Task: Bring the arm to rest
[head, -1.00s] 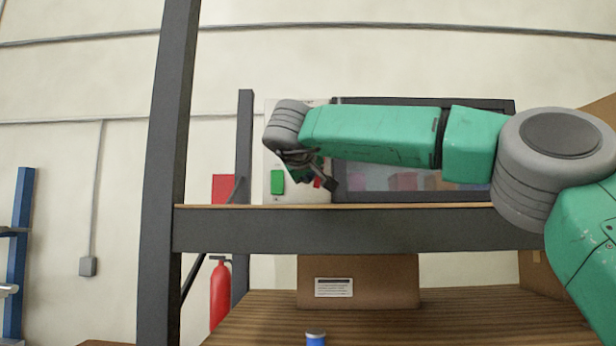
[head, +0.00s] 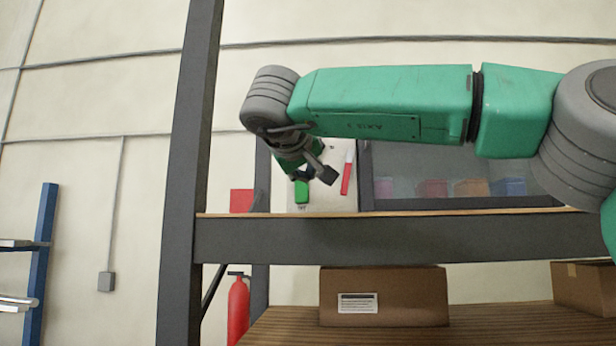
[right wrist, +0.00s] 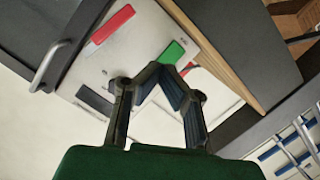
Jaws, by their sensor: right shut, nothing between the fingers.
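My right arm reaches in from the right in the head view, its green forearm roughly level above the shelf's front beam (head: 400,238). My right gripper (head: 315,174) hangs from the grey wrist joint, in front of a white panel (head: 325,198). It is shut and empty. In the right wrist view my right gripper's dark fingers (right wrist: 162,72) come together at the tips, with nothing held between them. My left gripper is in neither view.
The panel bears a green piece (head: 301,192) and a red piece (head: 347,178). A dark grey upright (head: 190,150) stands left of the gripper. A labelled cardboard box (head: 420,300) sits on the lower wooden shelf. A red fire extinguisher (head: 238,312) stands behind. Open wall lies above the arm.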

